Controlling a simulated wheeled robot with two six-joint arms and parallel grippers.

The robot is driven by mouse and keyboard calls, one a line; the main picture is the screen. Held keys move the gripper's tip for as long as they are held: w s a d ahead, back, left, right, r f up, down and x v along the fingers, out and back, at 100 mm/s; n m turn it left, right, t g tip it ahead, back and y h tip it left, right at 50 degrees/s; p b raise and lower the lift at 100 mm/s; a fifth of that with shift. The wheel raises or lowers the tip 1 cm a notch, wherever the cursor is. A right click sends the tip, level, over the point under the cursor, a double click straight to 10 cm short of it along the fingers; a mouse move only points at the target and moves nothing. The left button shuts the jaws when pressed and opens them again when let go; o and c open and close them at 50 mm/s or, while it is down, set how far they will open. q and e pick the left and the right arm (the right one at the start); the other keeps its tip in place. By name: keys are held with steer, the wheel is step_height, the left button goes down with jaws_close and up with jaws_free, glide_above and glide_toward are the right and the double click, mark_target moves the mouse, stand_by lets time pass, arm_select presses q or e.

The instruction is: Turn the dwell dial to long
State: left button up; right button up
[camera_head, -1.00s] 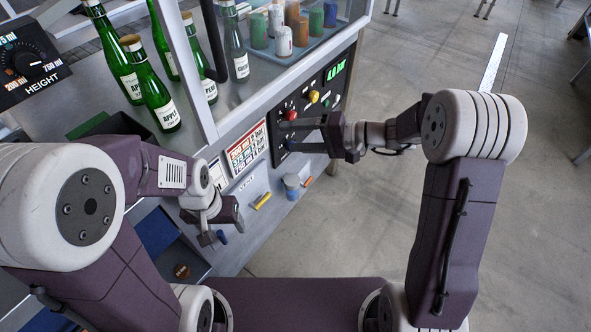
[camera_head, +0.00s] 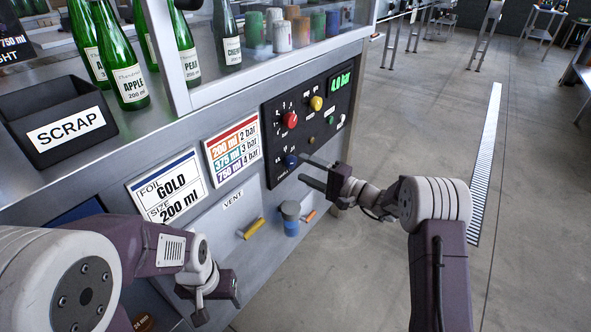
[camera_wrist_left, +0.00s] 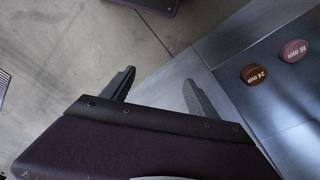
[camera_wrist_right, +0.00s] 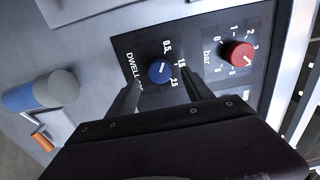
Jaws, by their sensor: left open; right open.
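The dwell dial is a blue knob (camera_wrist_right: 160,72) on the black control panel, marked DWELL with 0.5 and 2.5 around it. In the right wrist view its white pointer line sits between those marks. It also shows low on the panel in the head view (camera_head: 290,161). My right gripper (camera_wrist_right: 158,95) is open, its two fingers on either side of and short of the dial; I see no clear contact. In the head view the right gripper (camera_head: 302,170) is in front of the panel's lower edge. My left gripper (camera_wrist_left: 160,80) is open and empty, low and away from the panel.
A red pressure knob (camera_head: 290,119) and a yellow knob (camera_head: 316,103) are above the dial, below a green display (camera_head: 341,82). A yellow vent handle (camera_head: 251,229) and a blue-grey cylinder (camera_head: 290,220) stick out below. The scrap bin (camera_head: 30,98) is at left.

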mark_target(293, 163)
steer(key=x, duration=0.4)
steer(key=shift+a+b, duration=0.15)
steer(key=shift+b, duration=0.25)
jaws_close()
